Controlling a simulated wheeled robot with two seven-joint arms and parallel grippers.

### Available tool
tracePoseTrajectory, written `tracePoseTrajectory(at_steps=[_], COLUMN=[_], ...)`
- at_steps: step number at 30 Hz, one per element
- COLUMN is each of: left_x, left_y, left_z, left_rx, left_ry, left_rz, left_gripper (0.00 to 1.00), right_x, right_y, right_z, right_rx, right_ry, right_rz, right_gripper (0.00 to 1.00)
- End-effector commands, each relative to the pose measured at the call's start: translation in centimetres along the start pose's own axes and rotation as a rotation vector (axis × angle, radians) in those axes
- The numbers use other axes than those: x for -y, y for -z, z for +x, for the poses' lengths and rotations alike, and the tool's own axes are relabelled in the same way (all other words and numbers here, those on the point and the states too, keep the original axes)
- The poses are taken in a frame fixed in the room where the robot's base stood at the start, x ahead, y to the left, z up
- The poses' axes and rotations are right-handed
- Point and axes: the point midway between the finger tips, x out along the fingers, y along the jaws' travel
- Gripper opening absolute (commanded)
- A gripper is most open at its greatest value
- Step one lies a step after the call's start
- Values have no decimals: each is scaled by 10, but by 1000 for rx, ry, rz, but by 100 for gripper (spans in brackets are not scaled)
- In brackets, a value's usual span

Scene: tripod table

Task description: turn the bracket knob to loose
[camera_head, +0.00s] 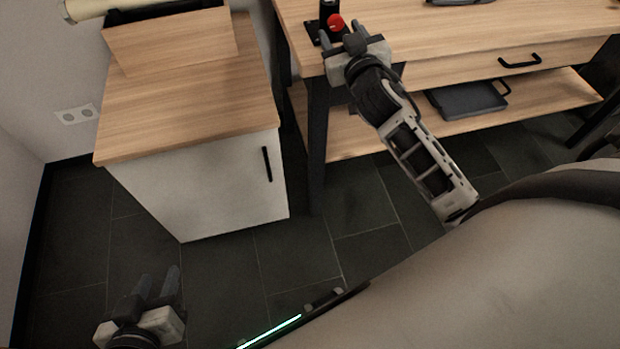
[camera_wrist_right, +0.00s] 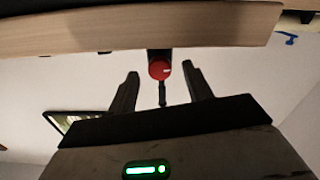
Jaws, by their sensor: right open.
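The bracket knob (camera_head: 336,22) is a red round knob on a black bracket (camera_head: 327,8) at the near left corner of the wooden table. In the right wrist view the knob (camera_wrist_right: 160,69) carries a small pale mark and sits between and beyond the fingertips. My right gripper (camera_head: 341,41) is open just in front of the knob, with a finger on either side of the line to it; its fingers also show in the right wrist view (camera_wrist_right: 161,80). I cannot tell whether they touch it. My left gripper (camera_head: 158,285) is low at the bottom left, over the floor, fingers apart and empty.
The wooden table (camera_head: 440,30) has a drawer with a black handle (camera_head: 520,61) and a lower shelf holding a dark flat case (camera_head: 467,99). A white cabinet (camera_head: 215,185) with a wooden top stands left of it. Dark tiled floor lies clear between.

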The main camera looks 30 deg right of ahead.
Motion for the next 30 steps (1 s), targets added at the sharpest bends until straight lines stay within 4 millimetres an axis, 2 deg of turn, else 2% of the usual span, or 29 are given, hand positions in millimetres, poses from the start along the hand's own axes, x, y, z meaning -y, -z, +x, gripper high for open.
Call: tracePoseTrajectory(at_steps=[3,20,22,30], left_x=[0,1,-2,-6], left_y=[1,-4,9,33], left_z=[-1,2,-6,-21], left_rx=[0,0,-1,0], left_ry=[0,0,0,0], left_rz=[0,0,0,0], left_gripper=[36,36,36,36], right_x=[0,-1,9,53], right_y=[0,-1,1,-24], right_z=[-26,-138,-141,-164], right_rx=[1,3,42,211], right_ry=[0,-4,32,178], right_rz=[0,-3,3,33], right_gripper=[50,50,50,50])
